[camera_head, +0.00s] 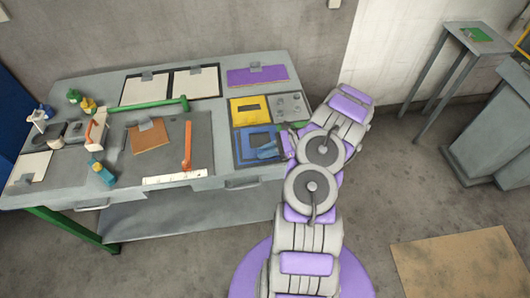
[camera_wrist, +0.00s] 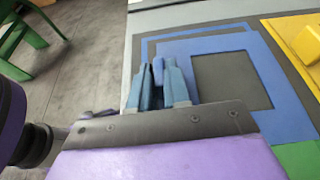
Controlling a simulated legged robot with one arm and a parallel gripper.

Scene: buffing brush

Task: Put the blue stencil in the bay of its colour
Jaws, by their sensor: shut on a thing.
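The blue stencil (camera_wrist: 282,98) is a flat blue frame with a square opening showing grey beneath. It lies over or just above the blue bay (camera_wrist: 200,31), whose blue edge shows past the stencil's far and left sides. The stencil also shows in the head view (camera_head: 258,131) at the table's front right. My gripper (camera_wrist: 162,82) has blue fingers closed at the stencil's near left edge, around what looks like a blue tab. Whether the stencil touches the bay, I cannot tell.
A yellow stencil (camera_head: 236,112) lies behind the blue bay, beside a grey bay (camera_head: 289,105). A green patch (camera_wrist: 298,157) is to the right. A purple board (camera_head: 257,75), orange board (camera_head: 150,139) and green bar (camera_head: 150,105) lie on the table.

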